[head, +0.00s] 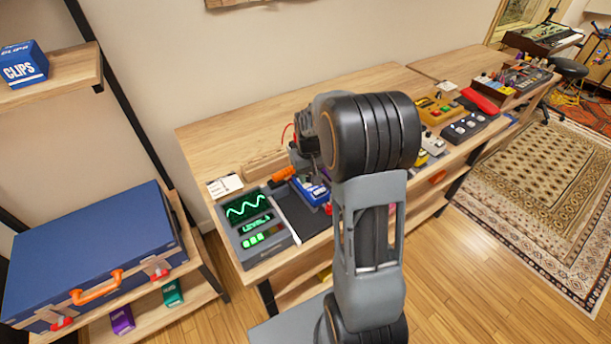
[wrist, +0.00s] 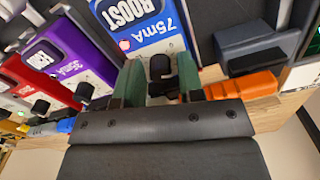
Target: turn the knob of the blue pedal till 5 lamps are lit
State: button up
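The blue pedal (wrist: 152,32), marked BOOST and 75mA, lies ahead of my gripper in the wrist view. In the head view the blue pedal (head: 313,192) sits on the bench, partly behind my arm. Its black knob (wrist: 160,67) stands between the two green fingertips of my gripper (wrist: 160,80). The fingers are apart, with a narrow gap seeming to show on each side of the knob; contact is not clear. The grey tester (head: 276,246) beside the pedal has a green wave screen and green lit bars; their exact count is too small to tell.
In the wrist view a purple pedal (wrist: 66,62) and a red pedal (wrist: 32,82) stand close on the left. An orange plug (wrist: 240,86) is just right of the fingers. A blue case (head: 95,250) lies on the left shelf. Bare bench top lies behind the pedals.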

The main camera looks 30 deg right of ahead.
aim_at(309, 176)
grip_shut()
jog(key=shift+m, duration=1.4)
jog(key=shift+o, duration=1.4)
grip_release()
jog(key=shift+r, duration=0.1)
notch_tip(309, 176, up, 8)
jog(key=p, duration=0.6)
